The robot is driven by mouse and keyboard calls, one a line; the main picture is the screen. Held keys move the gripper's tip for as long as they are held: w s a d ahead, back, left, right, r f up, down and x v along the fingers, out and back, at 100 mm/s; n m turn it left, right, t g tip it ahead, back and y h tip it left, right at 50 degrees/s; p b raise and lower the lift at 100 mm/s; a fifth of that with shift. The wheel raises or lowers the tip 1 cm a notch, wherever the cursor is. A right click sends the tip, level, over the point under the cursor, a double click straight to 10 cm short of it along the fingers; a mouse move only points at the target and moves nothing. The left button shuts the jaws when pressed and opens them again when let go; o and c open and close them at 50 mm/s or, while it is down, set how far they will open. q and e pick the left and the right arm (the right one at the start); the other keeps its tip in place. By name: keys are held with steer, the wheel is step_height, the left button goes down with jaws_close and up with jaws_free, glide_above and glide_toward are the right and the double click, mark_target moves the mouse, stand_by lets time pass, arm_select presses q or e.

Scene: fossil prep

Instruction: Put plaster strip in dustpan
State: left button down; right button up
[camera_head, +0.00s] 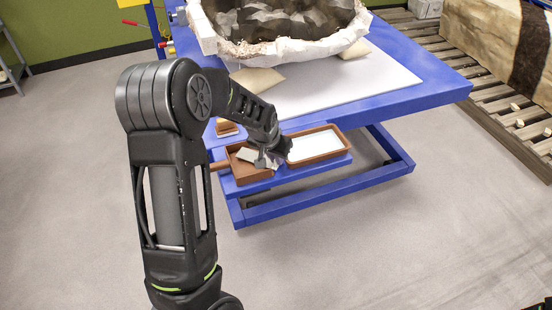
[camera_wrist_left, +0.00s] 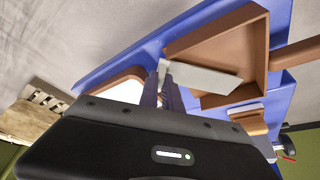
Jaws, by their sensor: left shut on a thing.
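My left gripper (camera_head: 268,160) is over the right side of the brown dustpan (camera_head: 238,176). It is shut on one end of a pale plaster strip (camera_head: 247,154). In the left wrist view the fingers (camera_wrist_left: 165,84) grip the strip (camera_wrist_left: 205,79) at its left end. The rest of the strip reaches across the open dustpan (camera_wrist_left: 231,45), whose handle points right. I cannot tell whether the strip touches the dustpan floor. My right gripper is not in view.
A brown-rimmed tray with a white inside (camera_head: 317,146) sits beside the dustpan on the blue lower shelf (camera_head: 330,166). A small brown block-like item (camera_head: 227,127) stands behind the dustpan. The blue table (camera_head: 430,82) above holds a large plaster-jacketed fossil (camera_head: 280,48).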

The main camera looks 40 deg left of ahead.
arm_select(q)
steer(key=shift+f, duration=0.3)
steer(key=shift+f, duration=0.2)
steer(key=c, duration=1.8)
jaws_free()
steer(key=shift+r, duration=0.5)
steer(key=v, duration=1.1)
steer(key=shift+s+r, duration=0.15)
steer(key=shift+r, duration=0.05)
